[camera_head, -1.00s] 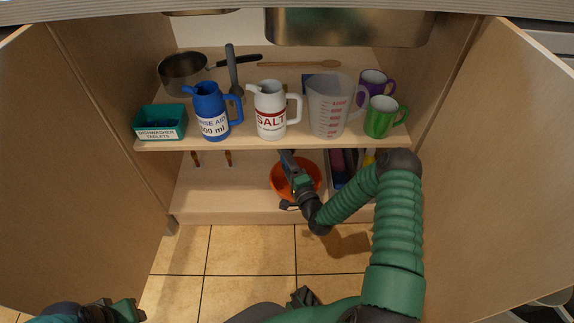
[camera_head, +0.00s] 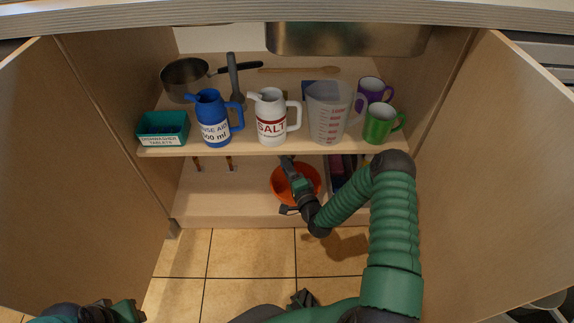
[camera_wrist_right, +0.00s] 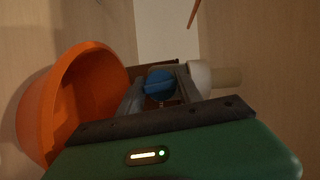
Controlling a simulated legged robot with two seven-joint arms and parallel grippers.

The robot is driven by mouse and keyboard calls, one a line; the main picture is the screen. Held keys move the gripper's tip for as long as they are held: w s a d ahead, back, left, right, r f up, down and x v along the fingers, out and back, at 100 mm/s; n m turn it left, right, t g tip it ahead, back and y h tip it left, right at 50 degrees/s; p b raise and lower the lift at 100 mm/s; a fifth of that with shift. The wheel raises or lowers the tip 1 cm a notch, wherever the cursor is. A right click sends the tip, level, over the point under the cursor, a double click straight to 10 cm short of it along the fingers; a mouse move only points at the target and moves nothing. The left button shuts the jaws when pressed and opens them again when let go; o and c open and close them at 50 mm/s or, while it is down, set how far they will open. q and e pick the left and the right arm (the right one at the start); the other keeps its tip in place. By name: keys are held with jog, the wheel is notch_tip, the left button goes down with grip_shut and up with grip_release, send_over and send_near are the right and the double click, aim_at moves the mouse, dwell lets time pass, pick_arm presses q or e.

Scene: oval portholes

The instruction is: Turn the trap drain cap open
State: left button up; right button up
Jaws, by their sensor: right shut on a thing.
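The drain cap (camera_wrist_right: 158,84) is blue and shows in the right wrist view between the fingers of my right gripper (camera_wrist_right: 160,92), which is shut on it. Beside it to the right is a white round trap part with a beige pipe (camera_wrist_right: 226,77). In the head view my right gripper (camera_head: 287,163) reaches under the shelf, and the cap is hidden there. My left gripper (camera_head: 126,311) is at the bottom left edge, far from the cap; its fingers are not clear.
An orange bowl (camera_head: 282,190) is beneath my right gripper; it also shows in the wrist view (camera_wrist_right: 38,112). The shelf (camera_head: 250,146) above holds a blue jug (camera_head: 212,108), a white salt jug (camera_head: 270,108), mugs and a pan. Cabinet doors stand open on both sides.

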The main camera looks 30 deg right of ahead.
jog(key=n+g+p, duration=0.1)
jog(key=n+p, duration=0.2)
jog(key=p, duration=0.2)
jog(key=n+g+h+p, duration=0.1)
jog(key=n+g+p, duration=0.1)
jog(key=n+p, duration=0.2)
jog(key=shift+s+a+g+p, duration=0.15)
jog(key=shift+g+p, duration=0.15)
jog(key=shift+p, duration=0.55)
jog(key=shift+n+g+h+p, duration=0.5)
jog(key=shift+n+h+p, duration=0.1)
jog(key=shift+n+p, duration=0.4)
jog(key=shift+f+n+g+h+p, duration=0.15)
jog(key=shift+n+g+h+p, duration=0.25)
jog(key=shift+n+p, duration=0.3)
jog(key=shift+f+n+g+h, duration=0.1)
jog(key=shift+n+g+h, duration=0.2)
jog(key=shift+n+h, duration=0.45)
jog(key=shift+n, duration=0.25)
jog(key=shift+s, duration=0.1)
jog(key=o, duration=1.2)
jog(key=shift+o, duration=0.7)
